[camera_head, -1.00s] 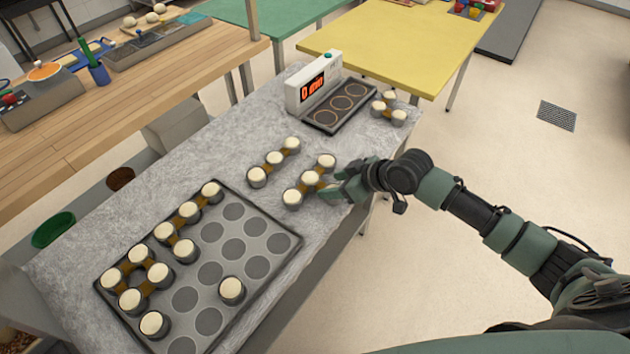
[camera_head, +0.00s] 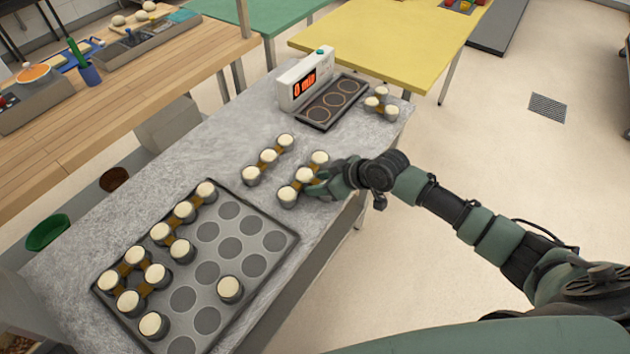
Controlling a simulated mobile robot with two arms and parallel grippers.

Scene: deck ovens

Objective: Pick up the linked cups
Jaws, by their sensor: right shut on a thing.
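A straight row of three linked cups (camera_head: 303,174) with pale dough tops and brown links stands on the grey stone counter. My right gripper (camera_head: 314,184) is shut on this row from its right side, near the middle cup. The fingertips are partly hidden by the cups. A second straight row of linked cups (camera_head: 268,157) stands just to its left. A bent group of linked cups (camera_head: 380,101) stands at the counter's far right corner. My left gripper is not in view.
A dark tray (camera_head: 263,224) with round wells lies at the counter's near end, holding several linked cups and single cups (camera_head: 229,287). Bare counter lies left of the rows.

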